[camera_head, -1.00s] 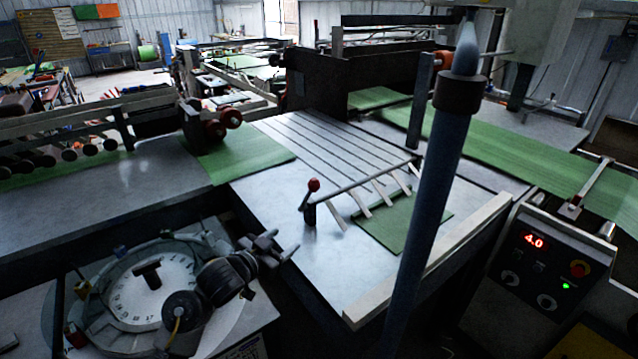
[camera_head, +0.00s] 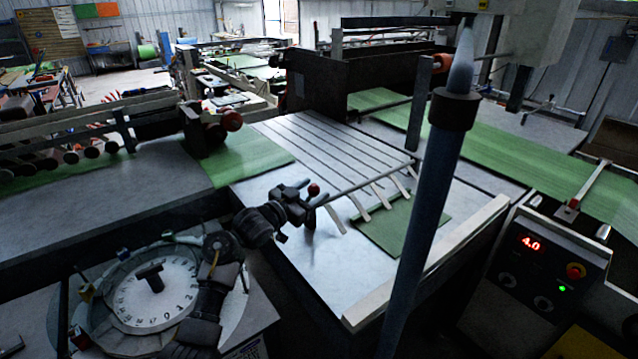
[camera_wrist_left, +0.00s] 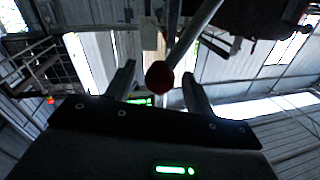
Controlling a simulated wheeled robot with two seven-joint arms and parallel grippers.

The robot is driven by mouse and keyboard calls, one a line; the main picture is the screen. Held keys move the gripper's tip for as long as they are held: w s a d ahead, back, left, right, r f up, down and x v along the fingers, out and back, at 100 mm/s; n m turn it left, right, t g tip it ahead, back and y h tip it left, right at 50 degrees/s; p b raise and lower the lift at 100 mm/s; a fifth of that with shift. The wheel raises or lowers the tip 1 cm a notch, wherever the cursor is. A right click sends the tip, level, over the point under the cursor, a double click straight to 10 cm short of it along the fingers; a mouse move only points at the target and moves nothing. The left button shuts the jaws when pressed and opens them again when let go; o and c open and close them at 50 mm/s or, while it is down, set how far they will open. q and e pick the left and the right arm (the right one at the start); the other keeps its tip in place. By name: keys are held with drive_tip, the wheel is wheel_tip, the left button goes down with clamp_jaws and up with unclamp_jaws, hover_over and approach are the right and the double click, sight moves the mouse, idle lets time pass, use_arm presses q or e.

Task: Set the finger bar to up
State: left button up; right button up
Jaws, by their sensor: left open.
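The finger bar (camera_head: 372,178) is a thin rod with several pale flat fingers that slant down over a green sheet (camera_head: 392,226) on the metal table. A short lever with a red ball knob (camera_head: 314,189) stands at its near left end. My left gripper (camera_head: 304,194) is open, right beside the knob, and partly hides the lever. In the left wrist view, the red knob (camera_wrist_left: 159,77) shows between the two open fingers (camera_wrist_left: 160,86), with its rod running up and right. I cannot tell whether a finger touches it. My right gripper is not in view.
A thick blue-grey post (camera_head: 428,205) stands in front of the table on the right. A control box (camera_head: 545,262) with a red 4.0 display is at right. A round numbered dial (camera_head: 150,290) is at lower left. Metal table (camera_head: 300,268) is bare before the bar.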

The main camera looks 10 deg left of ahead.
use_arm(q)
drive_tip(key=shift+p+x, duration=0.3)
drive_tip(key=shift+x, duration=1.2)
clamp_jaws()
